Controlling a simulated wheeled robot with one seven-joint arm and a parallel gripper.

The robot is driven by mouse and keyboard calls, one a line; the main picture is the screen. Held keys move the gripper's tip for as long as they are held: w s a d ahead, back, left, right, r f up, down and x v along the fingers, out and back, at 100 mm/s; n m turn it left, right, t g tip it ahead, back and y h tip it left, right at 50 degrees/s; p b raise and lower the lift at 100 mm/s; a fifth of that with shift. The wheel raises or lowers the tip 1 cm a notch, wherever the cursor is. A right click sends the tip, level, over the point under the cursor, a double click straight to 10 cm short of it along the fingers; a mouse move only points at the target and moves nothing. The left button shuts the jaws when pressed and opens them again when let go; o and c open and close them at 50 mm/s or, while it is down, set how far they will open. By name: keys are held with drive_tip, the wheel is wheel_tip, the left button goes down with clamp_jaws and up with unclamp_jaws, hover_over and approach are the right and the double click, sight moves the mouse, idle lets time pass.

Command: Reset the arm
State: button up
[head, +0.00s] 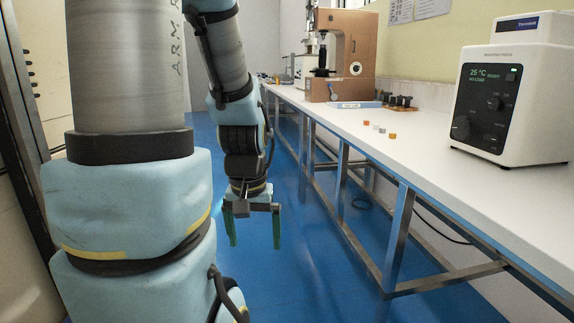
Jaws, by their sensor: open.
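My arm hangs down at the left and centre of the head view, in light blue padding with grey links. My gripper (253,228) is at its lower end, pointing down over the blue floor. Its two green fingers are spread wide apart, with nothing between them. The gripper is left of the white bench (440,170) and apart from it, lower than the bench top.
Several small coloured blocks (379,128) lie on the bench. A copper-coloured hardness tester (352,45) stands farther back, and a white device with a lit display (497,100) stands at the right. Metal bench legs (399,240) are right of the gripper. Blue floor (310,285) is clear.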

wheel_tip(320, 180, up, 24)
drive_tip(key=p, duration=2.1)
drive_tip(key=shift+f, duration=0.15)
drive_tip(key=shift+w+f, duration=0.1)
